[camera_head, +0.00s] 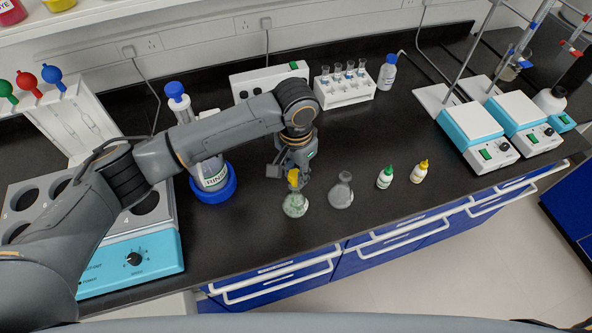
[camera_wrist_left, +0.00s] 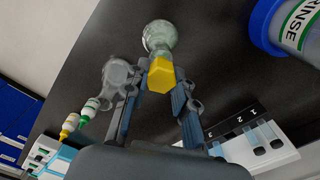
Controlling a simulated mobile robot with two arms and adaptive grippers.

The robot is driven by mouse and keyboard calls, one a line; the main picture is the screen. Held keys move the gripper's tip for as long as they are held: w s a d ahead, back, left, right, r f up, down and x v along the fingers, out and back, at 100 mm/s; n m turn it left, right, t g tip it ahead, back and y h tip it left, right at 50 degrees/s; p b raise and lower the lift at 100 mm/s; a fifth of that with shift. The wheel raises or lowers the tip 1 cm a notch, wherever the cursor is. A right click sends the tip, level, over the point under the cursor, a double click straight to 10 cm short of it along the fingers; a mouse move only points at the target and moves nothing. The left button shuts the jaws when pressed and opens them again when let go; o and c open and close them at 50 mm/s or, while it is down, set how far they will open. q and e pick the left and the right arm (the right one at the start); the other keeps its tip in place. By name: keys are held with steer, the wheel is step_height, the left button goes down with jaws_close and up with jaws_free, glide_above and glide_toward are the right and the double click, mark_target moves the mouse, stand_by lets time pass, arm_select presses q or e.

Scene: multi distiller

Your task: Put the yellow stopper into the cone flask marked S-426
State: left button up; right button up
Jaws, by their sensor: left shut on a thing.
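My left gripper (camera_head: 292,171) is shut on the yellow stopper (camera_head: 293,180), which points down at the mouth of a cone flask with pale green contents (camera_head: 295,205). In the left wrist view the stopper (camera_wrist_left: 160,75) sits between the fingertips, and the green flask (camera_wrist_left: 159,36) shows just beyond it. I cannot tell whether the stopper touches the flask's neck. A second cone flask, greyish (camera_head: 341,191), stands just to the right; it also shows in the left wrist view (camera_wrist_left: 117,73). The S-426 marking is not readable on either flask. My right gripper is not in view.
Green-capped (camera_head: 385,177) and yellow-capped (camera_head: 419,172) bottles stand to the right of the flasks. A blue-based rinse bottle (camera_head: 213,181) is to the left. A tube rack (camera_head: 345,88) stands behind. The bench's front edge is close to the flasks.

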arm_select(q)
steer(key=shift+p, duration=0.4)
steer(key=shift+f+b, duration=0.4)
steer(key=shift+f, duration=0.65)
stand_by(0.8)
steer(key=o, duration=0.8)
step_height(320, 180, up, 12)
steer(key=shift+r, duration=0.1)
stand_by(0.5)
